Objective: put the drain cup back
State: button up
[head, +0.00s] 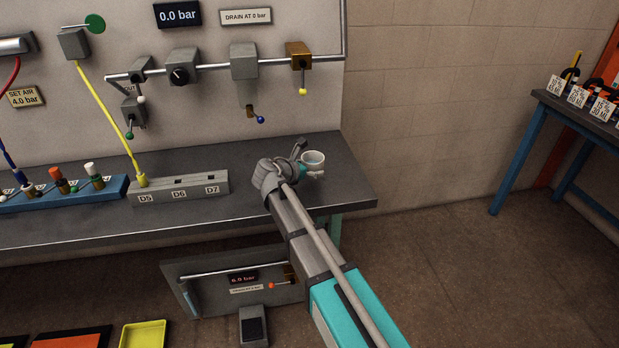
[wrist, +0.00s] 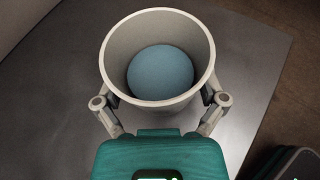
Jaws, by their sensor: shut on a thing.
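The drain cup is a white cup (head: 313,159) with a blue round inside, at the right end of the grey workbench. In the wrist view the cup (wrist: 157,101) is upright between the two fingers, its open rim facing the camera. My gripper (head: 309,174) is shut on the cup's sides; it also shows in the wrist view (wrist: 160,106). I cannot tell whether the cup's base touches the bench top. The sign reading DRAIN AT 0 bar (head: 245,18) is on the wall above, and the display (head: 177,14) reads 0.0 bar.
The workbench (head: 352,185) is clear around the cup. A grey block marked D5, D6, D7 (head: 180,188) sits to its left, with a yellow hose (head: 106,118) in D5. Valves with coloured knobs hang on the wall pipe (head: 213,66). A blue table (head: 576,119) stands far right.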

jog(key=shift+w+f+b, duration=0.15)
jog(key=shift+f+b, duration=1.25)
jog(key=shift+f, duration=0.3)
jog(key=shift+f, duration=0.1)
jog(key=o, duration=0.9)
jog(key=shift+r, duration=0.2)
jog(key=shift+s+a+r, duration=0.1)
jog(key=shift+s+a, duration=0.05)
jog(key=shift+s, duration=0.05)
jog(key=p+v, duration=0.4)
jog(key=v, duration=0.5)
jog(key=shift+s+a+r, duration=0.15)
jog(key=shift+s+r, duration=0.1)
jog(key=shift+p+v, duration=0.3)
jog(key=shift+v, duration=0.55)
